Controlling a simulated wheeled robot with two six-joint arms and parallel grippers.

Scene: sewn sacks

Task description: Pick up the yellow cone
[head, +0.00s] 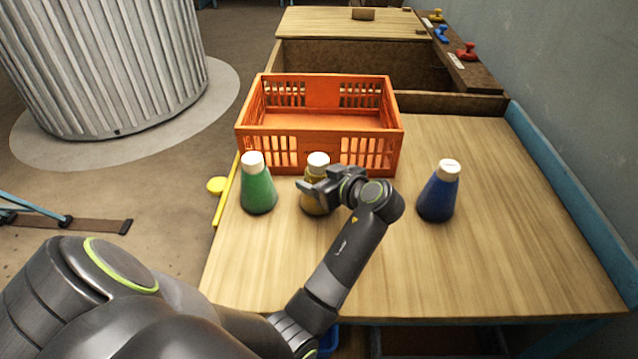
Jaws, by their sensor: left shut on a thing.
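The yellow cone (318,161) is a yellow, tapering container with a white cap, in the middle of the wooden table in front of the orange crate. My left gripper (312,189) is shut on it from the right side and hides much of its body. My right gripper is not in view.
A green cone (258,190) stands close on the left, and a blue cone (438,192) stands to the right. The empty orange crate (320,145) is just behind. The table's (500,250) right and front parts are clear.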

